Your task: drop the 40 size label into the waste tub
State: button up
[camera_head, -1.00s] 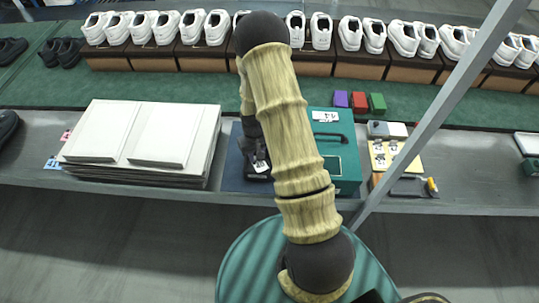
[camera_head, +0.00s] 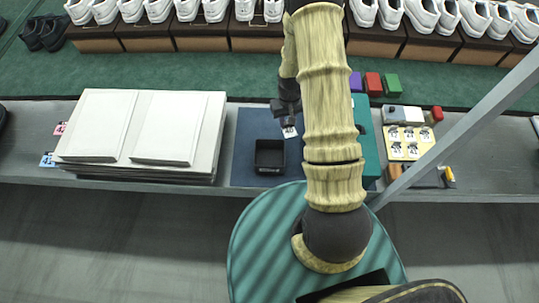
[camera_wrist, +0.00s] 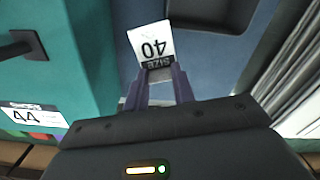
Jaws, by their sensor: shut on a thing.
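The 40 size label (camera_wrist: 151,40) is a white card with a black SIZE band, pinched at that band between my fingertips. My gripper (camera_wrist: 158,80) is shut on it; in the head view, my gripper (camera_head: 287,113) hangs over the blue mat, with the white label (camera_head: 289,132) below it. A small black open-topped tub (camera_head: 269,157), which looks like the waste tub, stands on the mat just nearer and slightly left of the label. Its visible inside looks empty.
A teal box (camera_head: 367,140) stands right of the mat, partly hidden by my arm; the wrist view shows its 44 label (camera_wrist: 35,115). A stack of pale boards (camera_head: 145,125) lies left. A yellow label card (camera_head: 408,142) lies right. Shoes line the back.

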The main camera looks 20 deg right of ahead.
jog(key=shift+s+r, duration=0.4)
jog(key=s+a+r+m+p, duration=0.1)
jog(key=s+a+r+m, duration=0.2)
jog(key=a+r, duration=0.3)
jog(key=shift+s+a+r+m, duration=0.15)
jog(key=shift+s+r+m, duration=0.25)
jog(key=shift+s+r, duration=0.45)
notch_tip(320, 180, down, 6)
jog(key=b, duration=0.4)
jog(key=shift+w+b, duration=0.1)
jog(key=shift+b, duration=0.2)
jog(key=shift+r, duration=0.1)
jog(key=o, duration=1)
